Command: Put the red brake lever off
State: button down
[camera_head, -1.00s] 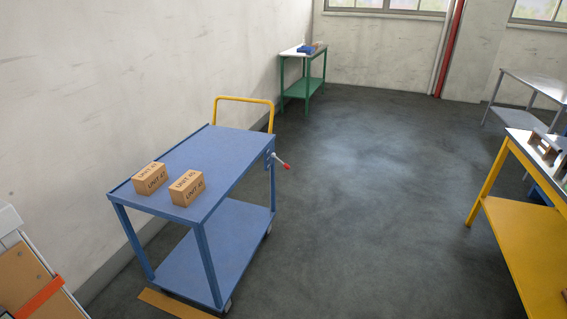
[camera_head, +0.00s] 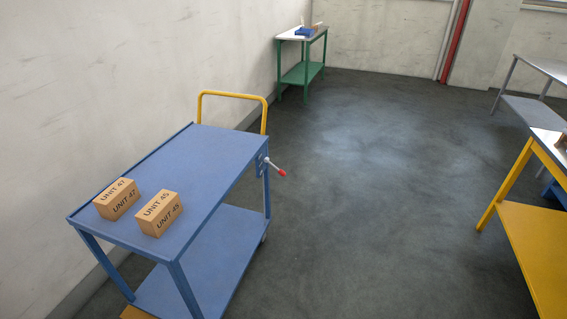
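The brake lever (camera_head: 275,167) is a short metal rod with a red tip. It sticks out from a small bracket on the right side of a blue cart (camera_head: 205,165), near the cart's far corner. The lever slants down and to the right. The cart has two shelves and a yellow push handle (camera_head: 233,95) at its far end. My gripper is not in view.
Two cardboard boxes, UNIT 47 (camera_head: 117,199) and UNIT 45 (camera_head: 160,214), sit on the cart's top shelf. A wall runs along the left. A yellow table (camera_head: 535,240) and a grey table (camera_head: 530,105) stand at right, a green table (camera_head: 303,73) at back. Floor (camera_head: 370,190) between is clear.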

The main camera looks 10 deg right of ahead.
aim_at(282, 172)
jog(key=i+l+z, duration=0.1)
jog(key=i, duration=0.95)
jog(key=i+l, duration=0.15)
jog(key=i, duration=0.9)
jog(key=k+l+z, duration=0.05)
